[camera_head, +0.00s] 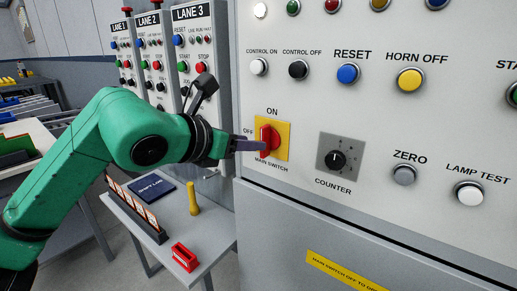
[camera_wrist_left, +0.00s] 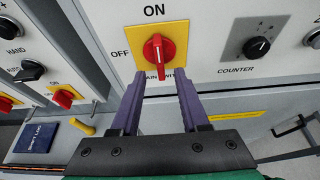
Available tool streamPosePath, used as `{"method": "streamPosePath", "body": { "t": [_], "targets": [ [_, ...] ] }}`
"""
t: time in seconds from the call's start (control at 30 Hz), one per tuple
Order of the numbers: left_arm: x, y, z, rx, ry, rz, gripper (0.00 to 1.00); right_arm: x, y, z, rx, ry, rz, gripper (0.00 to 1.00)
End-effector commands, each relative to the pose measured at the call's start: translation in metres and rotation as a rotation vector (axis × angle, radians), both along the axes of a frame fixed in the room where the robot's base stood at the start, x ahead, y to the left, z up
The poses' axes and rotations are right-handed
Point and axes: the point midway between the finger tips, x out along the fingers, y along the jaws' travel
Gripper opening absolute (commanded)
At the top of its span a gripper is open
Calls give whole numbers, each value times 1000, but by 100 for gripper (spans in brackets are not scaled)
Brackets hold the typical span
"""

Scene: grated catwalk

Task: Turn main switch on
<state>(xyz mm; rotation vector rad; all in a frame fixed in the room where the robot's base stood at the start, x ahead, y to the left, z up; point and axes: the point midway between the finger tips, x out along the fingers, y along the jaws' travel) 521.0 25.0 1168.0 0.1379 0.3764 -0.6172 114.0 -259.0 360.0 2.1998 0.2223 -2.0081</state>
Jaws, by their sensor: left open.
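The main switch (camera_head: 269,138) is a red rotary knob on a yellow plate on the light grey cabinet front, with ON above it and OFF to its left. In the left wrist view the knob (camera_wrist_left: 158,47) stands roughly upright, with a white mark at its upper end toward ON. My left gripper (camera_head: 250,145) is in front of the plate, close to the knob. In the wrist view its purple fingers (camera_wrist_left: 160,80) are apart and empty, with the knob just past the tips and between their lines. I cannot tell whether they touch it. My right gripper is not in view.
The counter dial (camera_head: 338,158) is right of the switch, with push buttons such as the blue reset (camera_head: 348,74) above. Lane panels (camera_head: 194,50) stand behind my left arm.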

Motion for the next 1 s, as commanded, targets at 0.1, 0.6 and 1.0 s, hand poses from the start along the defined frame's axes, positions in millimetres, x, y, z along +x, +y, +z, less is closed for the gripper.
{"method": "streamPosePath", "body": {
  "t": [0.1,0.6,1.0],
  "targets": [
    [-28,21,10,3,-6,3,45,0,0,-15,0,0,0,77],
    [-71,51,35,2,1,0,45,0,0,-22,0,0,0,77],
    [-143,-52,55,-716,145,-556,45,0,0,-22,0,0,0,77]
  ]
}}
